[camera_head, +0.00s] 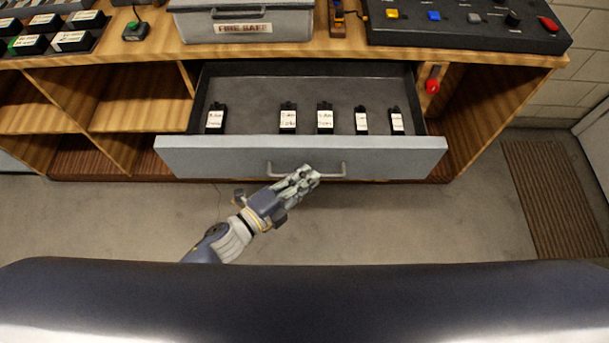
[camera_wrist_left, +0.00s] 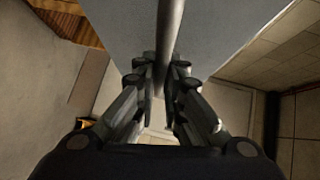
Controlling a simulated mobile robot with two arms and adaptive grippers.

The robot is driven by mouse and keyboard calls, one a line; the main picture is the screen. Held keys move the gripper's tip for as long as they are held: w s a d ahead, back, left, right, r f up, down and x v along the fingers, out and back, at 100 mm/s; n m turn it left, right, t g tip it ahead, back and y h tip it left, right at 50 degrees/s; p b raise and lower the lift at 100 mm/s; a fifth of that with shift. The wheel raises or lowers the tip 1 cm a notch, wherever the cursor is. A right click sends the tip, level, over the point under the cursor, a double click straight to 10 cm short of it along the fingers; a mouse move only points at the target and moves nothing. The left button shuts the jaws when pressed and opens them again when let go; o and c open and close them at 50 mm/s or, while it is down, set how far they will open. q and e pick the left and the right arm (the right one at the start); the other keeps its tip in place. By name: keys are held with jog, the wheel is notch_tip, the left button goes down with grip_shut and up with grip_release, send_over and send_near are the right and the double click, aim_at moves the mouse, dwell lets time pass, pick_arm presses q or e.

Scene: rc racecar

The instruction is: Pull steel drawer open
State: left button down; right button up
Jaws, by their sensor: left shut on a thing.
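The steel drawer (camera_head: 225,159) is pulled out of the wooden bench, with its grey inside showing. Several small black items with white labels stand in it. A bar handle (camera_head: 333,169) runs across the middle of its front. My left gripper (camera_head: 305,177) is at this handle, and its fingers cover part of the bar. In the left wrist view the handle (camera_wrist_left: 169,35) runs down between the two fingers of my left gripper (camera_wrist_left: 162,85), which is shut on it. The drawer front (camera_wrist_left: 110,25) fills the top of that view. My right gripper is not in view.
The wooden bench (camera_head: 125,50) has open shelves at left. On top are a grey box labelled FIRE SAFE (camera_head: 245,22), a black control panel (camera_head: 465,25) and labelled black packs (camera_head: 72,40). A red item (camera_head: 432,86) hangs right of the drawer. Floor in front is clear.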

pick_arm(q)
jog(key=c, duration=1.7)
grip_release()
jog(key=v, duration=1.2)
jog(key=shift+a, duration=0.1)
jog(key=shift+w+f, duration=0.1)
jog(key=s+a+f+n+g+y, duration=0.15)
jog(key=a+f+n+y, duration=0.45)
jog(key=f, duration=0.8)
jog(key=s+a+f+n+g+y, duration=0.1)
jog(key=s+a+f+n+y, duration=0.15)
jog(key=a+f+n, duration=0.85)
jog(key=s+f+n+g+y, duration=0.1)
jog(key=s+f+n+g, duration=0.1)
jog(key=s+f, duration=0.4)
jog(key=s+d+f+n+g+y, duration=0.1)
jog(key=s+f+n+g, duration=0.1)
jog(key=s+f, duration=0.3)
jog(key=s+d+f+n+g+y, duration=0.1)
jog(key=s+f+g, duration=0.3)
jog(key=s, duration=0.7)
jog(key=shift+s+d+f+n, duration=0.15)
jog(key=shift+f+n, duration=0.1)
jog(key=shift+f, duration=0.4)
jog(key=shift+s+f+n, duration=0.2)
jog(key=shift+f+n, duration=0.05)
jog(key=shift+f, duration=0.45)
